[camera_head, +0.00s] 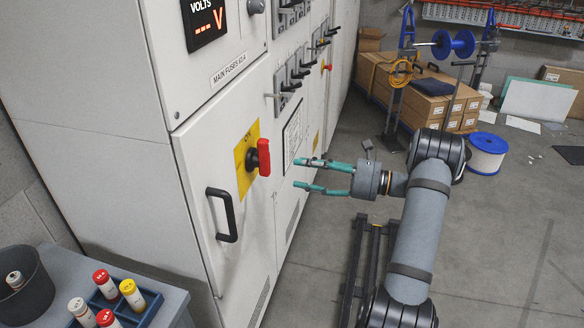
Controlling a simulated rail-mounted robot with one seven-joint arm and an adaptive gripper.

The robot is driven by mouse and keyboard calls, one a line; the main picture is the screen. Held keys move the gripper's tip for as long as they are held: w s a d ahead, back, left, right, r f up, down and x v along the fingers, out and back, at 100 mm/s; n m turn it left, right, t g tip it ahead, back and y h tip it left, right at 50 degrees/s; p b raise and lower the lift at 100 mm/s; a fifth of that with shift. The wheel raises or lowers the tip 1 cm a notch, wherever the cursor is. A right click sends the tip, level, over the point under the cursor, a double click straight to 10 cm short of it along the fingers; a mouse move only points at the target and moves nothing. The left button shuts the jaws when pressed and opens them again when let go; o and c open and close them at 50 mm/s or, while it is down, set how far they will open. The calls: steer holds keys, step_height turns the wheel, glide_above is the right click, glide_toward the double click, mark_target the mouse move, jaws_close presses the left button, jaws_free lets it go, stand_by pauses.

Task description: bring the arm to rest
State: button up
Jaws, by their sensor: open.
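My gripper (296,174) is in the middle of the view, with its two teal fingers apart and nothing between them. It points left toward the front of a light grey electrical cabinet (206,141). A red rotary switch handle (264,157) on a yellow plate (241,163) is just left of the fingertips. The fingertips look apart from the handle. My grey arm rises from the bottom right and bends at a black joint before the gripper.
A black door handle (229,216) sticks out below the switch. At the lower left, a table (172,300) holds a blue rack (152,306) with several capped cylinders, and a dark bucket (32,290). Cardboard boxes (425,105) and a blue-white spool (487,152) stand behind. Floor at right is mostly clear.

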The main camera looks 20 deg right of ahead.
mark_target(269, 163)
steer(key=shift+s+d, duration=0.1)
steer(key=shift+d, duration=0.05)
steer(key=x, duration=1.2)
steer(key=shift+d, duration=0.25)
steer(key=shift+a, duration=0.15)
steer(key=shift+r, duration=0.1)
